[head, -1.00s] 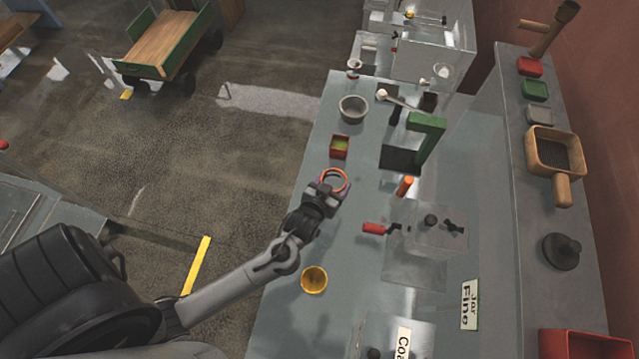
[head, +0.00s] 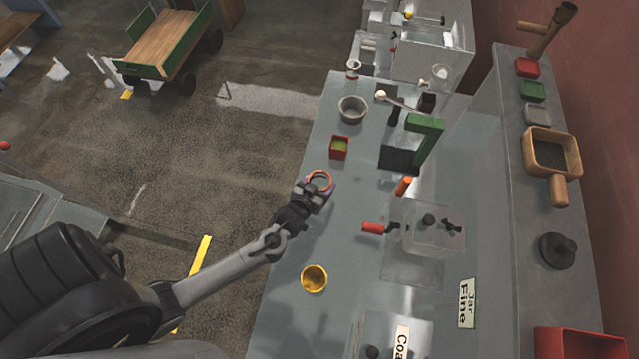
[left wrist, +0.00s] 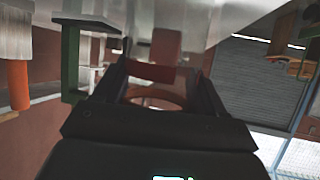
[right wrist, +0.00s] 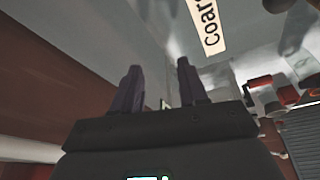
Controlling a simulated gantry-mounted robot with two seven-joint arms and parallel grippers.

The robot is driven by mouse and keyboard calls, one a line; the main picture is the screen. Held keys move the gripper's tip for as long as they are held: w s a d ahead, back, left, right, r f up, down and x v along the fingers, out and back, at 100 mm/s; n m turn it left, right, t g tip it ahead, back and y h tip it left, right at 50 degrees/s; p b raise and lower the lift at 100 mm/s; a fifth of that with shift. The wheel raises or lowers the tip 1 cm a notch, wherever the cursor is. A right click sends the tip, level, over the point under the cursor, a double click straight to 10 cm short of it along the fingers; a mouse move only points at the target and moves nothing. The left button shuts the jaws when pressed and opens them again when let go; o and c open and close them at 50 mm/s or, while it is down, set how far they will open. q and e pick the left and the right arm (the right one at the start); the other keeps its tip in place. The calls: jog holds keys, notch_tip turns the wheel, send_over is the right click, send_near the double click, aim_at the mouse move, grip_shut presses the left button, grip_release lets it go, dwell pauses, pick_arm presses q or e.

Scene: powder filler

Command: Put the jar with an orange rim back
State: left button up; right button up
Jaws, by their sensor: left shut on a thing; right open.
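The jar with an orange rim (head: 320,179) is at my left gripper (head: 318,187), over the left part of the grey bench in the head view. My left gripper is shut on it. In the left wrist view the orange rim (left wrist: 157,97) shows between the two dark fingers, with the jar partly hidden by the gripper. My right gripper (right wrist: 158,75) shows only in the right wrist view; it is open and its fingers are empty. A "Coarse" label (right wrist: 208,25) is beyond its fingers.
A grey bowl (head: 352,109), green stand (head: 426,140) and clear box with a red handle (head: 373,228) stand nearby. A "Fine" jar sign (head: 468,303) lies right.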

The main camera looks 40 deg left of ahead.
pick_arm(q)
jog(key=shift+f, duration=0.15)
pick_arm(e)
jog(key=shift+f, duration=0.1)
pick_arm(q)
jog(key=o, duration=1.1)
pick_arm(e)
jog(key=shift+a, duration=0.1)
pick_arm(q)
jog(key=shift+o, duration=0.2)
